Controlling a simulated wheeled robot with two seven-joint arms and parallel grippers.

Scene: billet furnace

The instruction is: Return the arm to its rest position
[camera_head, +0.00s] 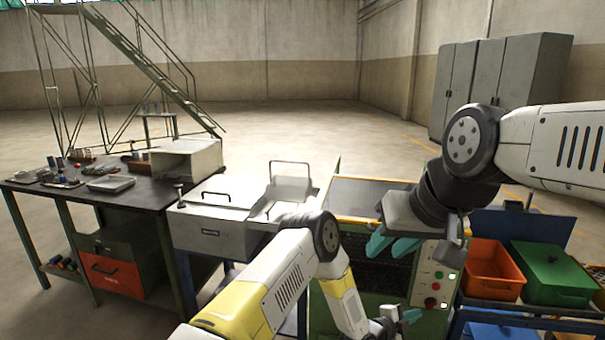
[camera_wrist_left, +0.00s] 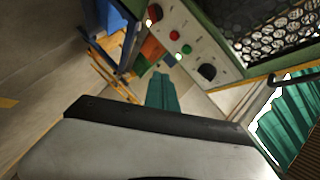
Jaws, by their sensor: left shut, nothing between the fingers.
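My left gripper (camera_head: 410,318) is low in the head view, at the end of the white and yellow left arm, in front of the green machine (camera_head: 320,312). Its teal fingers (camera_wrist_left: 160,92) are together and empty in the left wrist view. My right gripper (camera_head: 392,246) hangs from the upper right arm, above the machine's control panel. Its two teal fingers show a gap with nothing between them. The left gripper's fingertips are small and partly cut off by the lower edge of the head view.
The control panel (camera_head: 439,275) with a red button is close to both grippers. An orange bin (camera_head: 492,268) and a green box (camera_head: 553,272) stand at right. A grey lidded box (camera_head: 212,228) and a dark workbench (camera_head: 140,190) are at left. Open floor lies behind.

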